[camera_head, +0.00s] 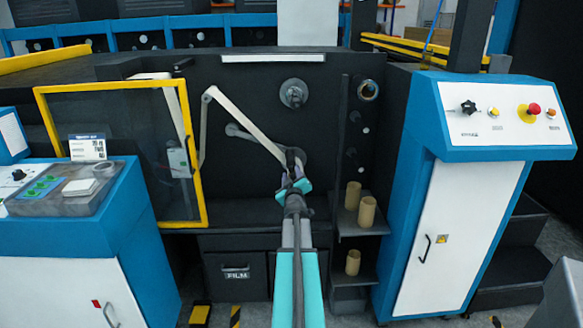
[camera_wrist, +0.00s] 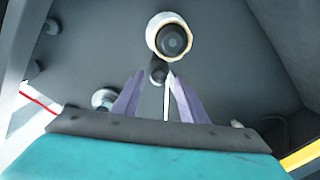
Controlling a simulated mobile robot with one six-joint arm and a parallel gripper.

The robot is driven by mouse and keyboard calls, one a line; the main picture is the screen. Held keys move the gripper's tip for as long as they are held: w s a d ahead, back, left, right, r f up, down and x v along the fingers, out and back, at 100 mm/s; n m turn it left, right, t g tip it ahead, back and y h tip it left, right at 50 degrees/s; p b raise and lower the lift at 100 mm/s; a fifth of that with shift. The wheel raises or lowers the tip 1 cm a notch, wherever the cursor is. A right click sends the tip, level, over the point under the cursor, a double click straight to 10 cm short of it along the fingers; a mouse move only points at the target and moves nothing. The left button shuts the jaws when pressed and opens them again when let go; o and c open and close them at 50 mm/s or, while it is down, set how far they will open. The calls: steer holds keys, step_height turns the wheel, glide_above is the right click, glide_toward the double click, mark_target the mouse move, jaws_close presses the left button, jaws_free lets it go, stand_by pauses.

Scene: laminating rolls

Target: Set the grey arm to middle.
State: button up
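The grey arm (camera_head: 241,133) is on the dark machine panel in the head view. Its rounded left end shows; it slopes down to the right behind a pale web strip (camera_head: 240,117), and its right part is hidden near my gripper. My gripper (camera_head: 292,177) is in front of the panel at the lower right end of that strip. In the wrist view my gripper (camera_wrist: 155,76) has two purple fingers standing apart. A small dark round knob shows between and beyond the fingertips; contact cannot be told. A cream-rimmed round core (camera_wrist: 170,36) lies just above it.
A yellow-framed clear door (camera_head: 119,155) stands left of the arm. Cardboard cores (camera_head: 367,212) stand on shelves to the right. A blue and white control cabinet (camera_head: 455,200) is at the right, and a blue console (camera_head: 75,230) at the left. A round hub (camera_head: 293,93) is above.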

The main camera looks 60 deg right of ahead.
mark_target(291, 165)
steer(key=shift+x, duration=3.45)
jaws_close()
